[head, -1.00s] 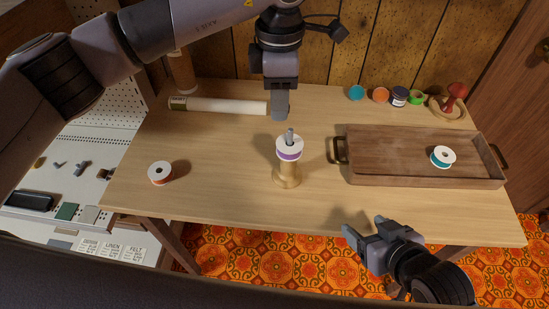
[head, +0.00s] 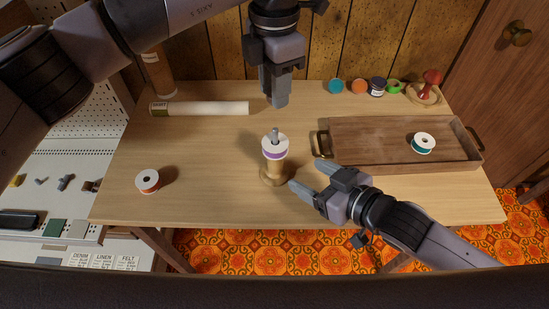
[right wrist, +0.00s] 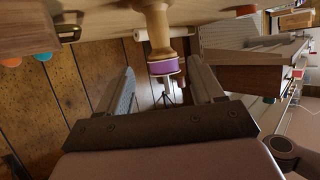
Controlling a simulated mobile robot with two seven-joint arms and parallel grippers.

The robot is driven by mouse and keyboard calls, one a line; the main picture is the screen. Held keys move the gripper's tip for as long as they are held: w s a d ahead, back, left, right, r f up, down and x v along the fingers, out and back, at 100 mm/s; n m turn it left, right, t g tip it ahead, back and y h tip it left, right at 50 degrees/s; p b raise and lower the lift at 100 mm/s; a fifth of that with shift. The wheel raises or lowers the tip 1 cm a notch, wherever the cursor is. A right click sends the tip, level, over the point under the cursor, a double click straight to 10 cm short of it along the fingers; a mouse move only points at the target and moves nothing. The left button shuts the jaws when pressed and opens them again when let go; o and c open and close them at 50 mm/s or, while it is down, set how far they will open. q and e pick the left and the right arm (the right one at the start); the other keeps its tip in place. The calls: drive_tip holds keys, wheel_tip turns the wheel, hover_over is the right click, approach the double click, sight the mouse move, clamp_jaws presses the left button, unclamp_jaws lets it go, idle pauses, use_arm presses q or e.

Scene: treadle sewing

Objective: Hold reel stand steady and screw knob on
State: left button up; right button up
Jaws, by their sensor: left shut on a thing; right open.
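The wooden reel stand (head: 272,172) stands upright near the middle of the table, with a white and purple reel (head: 274,147) on it. A bare grey spindle (head: 275,133) sticks up through the reel. My left gripper (head: 276,101) points down above and behind the spindle, apart from it. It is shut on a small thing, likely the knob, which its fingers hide. My right gripper (head: 308,175) is open just right of the stand's base. In the right wrist view, the stand (right wrist: 156,28) and reel (right wrist: 163,67) appear inverted between the open fingers (right wrist: 160,74).
A wooden tray (head: 375,154) holding a teal reel (head: 423,143) lies at right. An orange reel (head: 147,181) lies at left. The table's front edge is behind my right gripper.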

drive_tip(key=x, duration=1.2)
clamp_jaws()
use_arm(q)
hover_over(274, 129)
wheel_tip(274, 129, down, 5)
drive_tip(key=shift+a, duration=0.1)
idle(0.4)
idle(0.3)
drive_tip(key=shift+f, duration=0.9)
